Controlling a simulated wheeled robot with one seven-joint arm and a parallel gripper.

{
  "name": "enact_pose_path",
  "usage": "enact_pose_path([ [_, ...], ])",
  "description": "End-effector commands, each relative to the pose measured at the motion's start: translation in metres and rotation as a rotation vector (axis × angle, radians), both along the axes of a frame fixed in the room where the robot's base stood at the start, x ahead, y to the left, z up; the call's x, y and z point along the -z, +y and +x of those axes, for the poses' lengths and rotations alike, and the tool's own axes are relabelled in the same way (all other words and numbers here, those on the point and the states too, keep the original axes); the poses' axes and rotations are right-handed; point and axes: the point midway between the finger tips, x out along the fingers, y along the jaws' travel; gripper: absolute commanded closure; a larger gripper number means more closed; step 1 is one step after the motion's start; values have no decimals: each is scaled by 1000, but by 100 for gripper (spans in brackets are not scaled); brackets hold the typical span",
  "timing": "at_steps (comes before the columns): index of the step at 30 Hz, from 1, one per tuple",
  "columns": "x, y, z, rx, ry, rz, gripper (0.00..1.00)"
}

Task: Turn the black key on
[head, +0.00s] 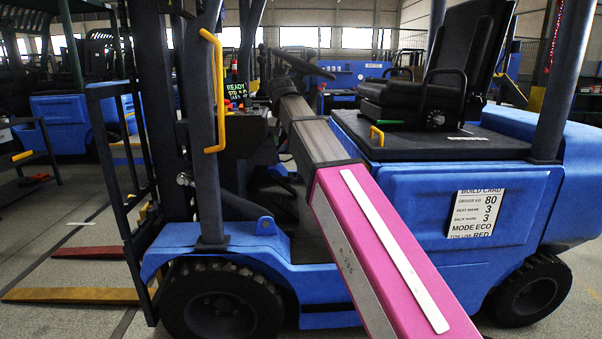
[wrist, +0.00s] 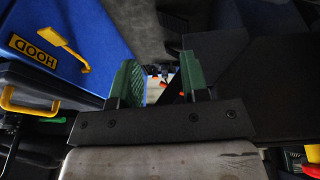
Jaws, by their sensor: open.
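The black key cannot be made out in either view. My gripper (wrist: 160,80) shows in the wrist view with its two green-padded fingers apart. Small orange spots and a dark edge show beyond the gap between the fingers; I cannot tell what they belong to. In the head view my pink and grey arm reaches into the cab of a blue forklift (head: 410,205), toward the dashboard. The gripper itself is not clear there. A small display (head: 238,88) with green text reading READY stands by the dashboard.
The steering wheel (head: 298,63) and black seat (head: 425,95) flank the cab opening. A yellow grab handle (head: 213,90) is on the front post. In the wrist view, the blue hood (wrist: 80,25) lies left and coloured controls (wrist: 312,155) lie lower right.

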Motion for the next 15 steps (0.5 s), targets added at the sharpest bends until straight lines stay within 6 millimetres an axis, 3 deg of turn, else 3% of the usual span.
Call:
enact_pose_path([
  [15,81,-36,0,4,40,-9,58],
])
